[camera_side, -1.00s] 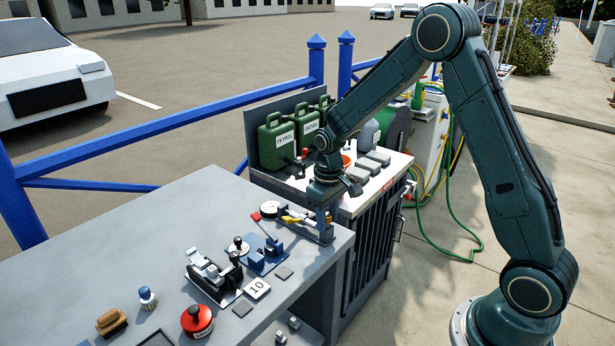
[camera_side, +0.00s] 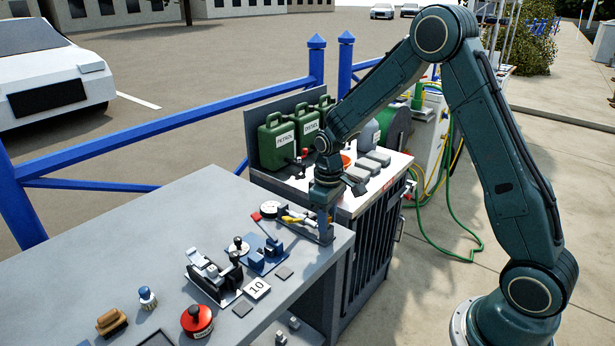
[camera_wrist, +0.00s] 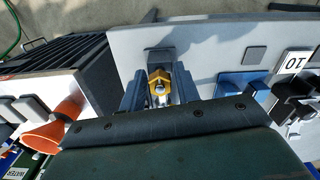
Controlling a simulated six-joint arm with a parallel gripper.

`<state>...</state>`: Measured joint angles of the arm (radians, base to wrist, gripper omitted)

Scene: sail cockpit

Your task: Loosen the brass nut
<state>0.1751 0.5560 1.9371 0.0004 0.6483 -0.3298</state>
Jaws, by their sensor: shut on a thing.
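The brass nut (camera_wrist: 160,78) shows in the wrist view as a yellow-gold piece around a grey stud, between my two fingers. My gripper (camera_wrist: 160,92) is shut on it, with one grey finger on each side. In the side view my gripper (camera_side: 325,218) points down at the right end of the grey bench, over a grey fixture that also has yellow parts. The nut itself is too small and covered to make out clearly in the side view.
A blue clamp device (camera_side: 268,252), a black-and-white device (camera_side: 213,272) and a "10" tile (camera_side: 257,288) stand left of my gripper. A round gauge (camera_side: 270,209) is close by. Green fuel cans (camera_side: 276,140) and an orange funnel (camera_wrist: 48,136) are on the neighbouring cabinet.

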